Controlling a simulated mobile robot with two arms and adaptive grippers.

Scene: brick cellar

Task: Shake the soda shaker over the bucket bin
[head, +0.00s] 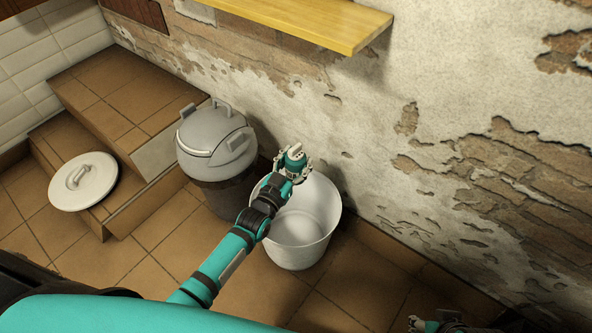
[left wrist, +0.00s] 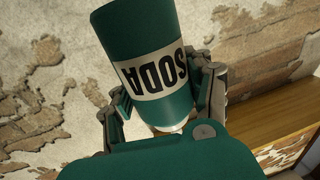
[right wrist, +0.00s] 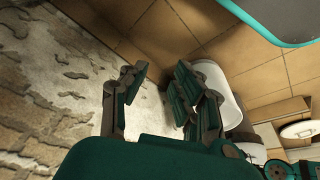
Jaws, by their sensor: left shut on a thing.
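The soda shaker (left wrist: 140,40) is a green cylinder with a cream label; its word SODA reads upside down in the left wrist view. My left gripper (head: 293,162) is shut on it, with fingers on both sides (left wrist: 165,95). In the head view the gripper is over the far rim of the white, open bucket bin (head: 303,240), and the shaker is mostly hidden by the gripper. The bucket's visible inside looks empty. My right gripper (right wrist: 158,85) is open and empty; part of it shows at the bottom right of the head view (head: 440,322).
A grey lidded bin (head: 215,145) stands just left of the bucket. A round white lid (head: 83,181) lies on the tiled step further left. A yellow wooden shelf (head: 310,22) juts from the peeling wall above. Tiled floor right of the bucket is clear.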

